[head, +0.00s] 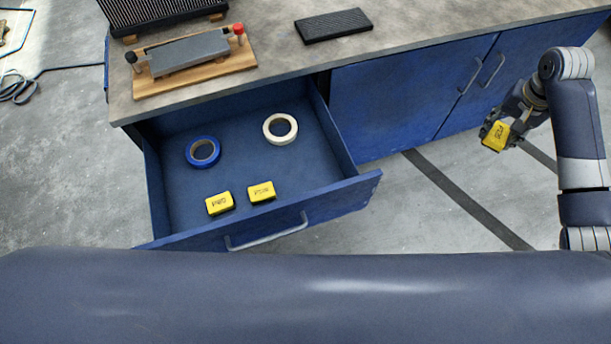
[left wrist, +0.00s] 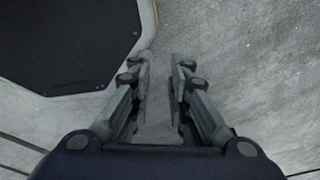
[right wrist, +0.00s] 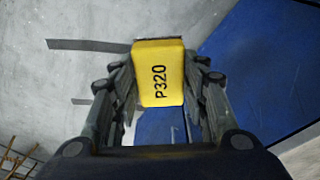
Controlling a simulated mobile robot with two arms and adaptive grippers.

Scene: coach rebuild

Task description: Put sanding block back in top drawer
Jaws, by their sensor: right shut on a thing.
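My right gripper (head: 508,134) is shut on a yellow sanding block (head: 496,136), out to the right of the cabinet and above the floor. In the right wrist view the block (right wrist: 160,72) sits between the fingers and is marked P320. The top drawer (head: 335,196) is pulled open below the worktop. Two more yellow sanding blocks lie in it near its front, one on the left (head: 219,203) and one on the right (head: 261,192). My left gripper (left wrist: 160,65) shows only in the left wrist view, with its fingers apart and nothing between them.
A blue tape roll (head: 203,152) and a cream tape roll (head: 280,129) lie farther back in the drawer. The worktop (head: 290,50) holds a sharpening stone on a wooden base (head: 190,60) and a dark ribbed pad (head: 334,26). Closed cabinet doors (head: 410,95) stand right of the drawer.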

